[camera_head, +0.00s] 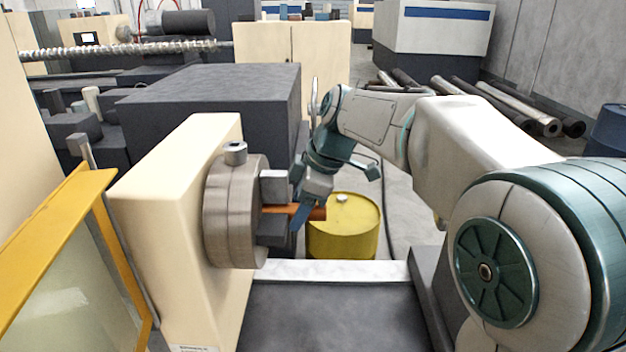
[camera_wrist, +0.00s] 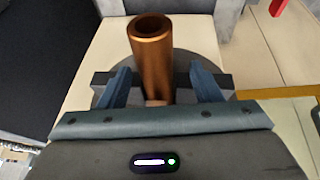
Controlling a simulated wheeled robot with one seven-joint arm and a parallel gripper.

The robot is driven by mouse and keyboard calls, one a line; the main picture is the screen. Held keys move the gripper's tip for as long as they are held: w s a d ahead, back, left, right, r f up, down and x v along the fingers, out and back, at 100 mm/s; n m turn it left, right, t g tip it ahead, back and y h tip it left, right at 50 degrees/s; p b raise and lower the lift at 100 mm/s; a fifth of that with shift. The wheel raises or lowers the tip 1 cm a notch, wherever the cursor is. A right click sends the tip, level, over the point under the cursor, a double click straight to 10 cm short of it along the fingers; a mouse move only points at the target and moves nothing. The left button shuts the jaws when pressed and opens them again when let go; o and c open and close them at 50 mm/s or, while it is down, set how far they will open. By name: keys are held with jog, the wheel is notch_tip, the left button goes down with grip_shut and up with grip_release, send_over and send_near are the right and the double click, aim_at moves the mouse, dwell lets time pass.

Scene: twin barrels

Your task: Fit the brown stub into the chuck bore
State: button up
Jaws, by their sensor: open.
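The brown stub (camera_head: 312,213) lies about level at the chuck (camera_head: 232,210), between its jaws, with its outer end sticking out to the right. In the wrist view the stub (camera_wrist: 153,62) is a copper-brown tube with an open near end, its far end toward the round chuck face (camera_wrist: 190,65). How deep it sits in the bore is hidden. My gripper (camera_head: 298,214) is at the stub, just in front of the chuck. In the wrist view my gripper's blue fingers (camera_wrist: 160,90) stand apart on either side of the stub, with a gap to each side.
The cream headstock (camera_head: 170,190) carries the chuck. A yellow-framed guard (camera_head: 50,240) stands at the left. A yellow barrel (camera_head: 343,238) stands behind the gripper and a blue barrel (camera_head: 608,130) at the far right. Metal bars (camera_head: 510,108) lie on the floor at the back.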

jog(key=v, duration=1.3)
jog(key=shift+d+r, duration=0.2)
jog(key=shift+r, duration=0.05)
jog(key=s+d+f+m+h, duration=0.1)
jog(key=s+d+f+m, duration=0.3)
jog(key=s+f+m, duration=0.2)
jog(key=s+d+f+m+t+h, duration=0.1)
jog(key=s+d+f+m+h, duration=0.1)
jog(key=s+d+f+m, duration=0.3)
jog(key=s+d+f+m+t+h, duration=0.1)
jog(key=s+d+f+m, duration=0.3)
jog(key=s+f+m, duration=0.3)
notch_tip(320, 180, down, 6)
jog(key=shift+s+d+r, duration=0.2)
jog(key=shift+s+d, duration=0.15)
jog(key=shift+s, duration=0.35)
